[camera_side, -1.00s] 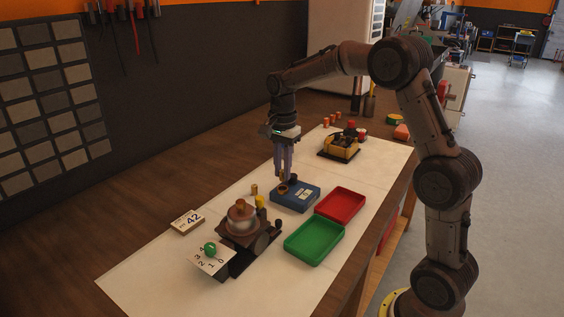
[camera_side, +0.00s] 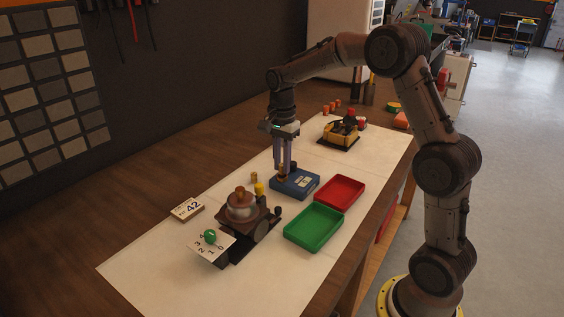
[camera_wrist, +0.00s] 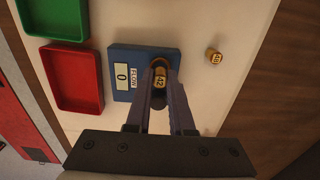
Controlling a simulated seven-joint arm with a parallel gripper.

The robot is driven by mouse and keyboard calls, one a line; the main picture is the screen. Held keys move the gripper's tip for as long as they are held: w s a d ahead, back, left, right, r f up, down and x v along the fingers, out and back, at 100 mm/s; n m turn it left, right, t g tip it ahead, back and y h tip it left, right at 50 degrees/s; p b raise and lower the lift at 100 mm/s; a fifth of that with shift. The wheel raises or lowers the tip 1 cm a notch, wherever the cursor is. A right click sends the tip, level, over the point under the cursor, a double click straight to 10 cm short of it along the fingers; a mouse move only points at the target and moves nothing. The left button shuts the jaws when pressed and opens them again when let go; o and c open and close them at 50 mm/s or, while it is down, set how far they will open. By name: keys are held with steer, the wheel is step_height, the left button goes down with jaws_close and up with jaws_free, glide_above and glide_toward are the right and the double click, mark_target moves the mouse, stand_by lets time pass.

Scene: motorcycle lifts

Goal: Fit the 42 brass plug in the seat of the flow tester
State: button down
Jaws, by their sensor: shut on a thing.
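The flow tester is a blue box (camera_side: 302,184) on the white mat, with a display reading 0 and a FLOW label in the wrist view (camera_wrist: 123,92). My gripper (camera_side: 283,172) is shut on the brass plug (camera_wrist: 160,81), whose face reads 42. The plug is upright between the fingertips, over the tester's seat (camera_wrist: 159,62), a round dark ring at one end of the box. The fingers and plug cover much of the seat. I cannot tell whether the plug is inside the seat or just above it.
Another brass plug (camera_side: 254,177) stands on the mat beside the tester; it also shows in the wrist view (camera_wrist: 214,56). Red (camera_side: 339,192) and green (camera_side: 314,227) trays are empty.

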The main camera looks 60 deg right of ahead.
steer(key=shift+f, duration=0.7)
steer(key=shift+c, duration=1.5)
jaws_free()
steer(key=shift+r, duration=0.1)
steer(key=shift+r, duration=3.95)
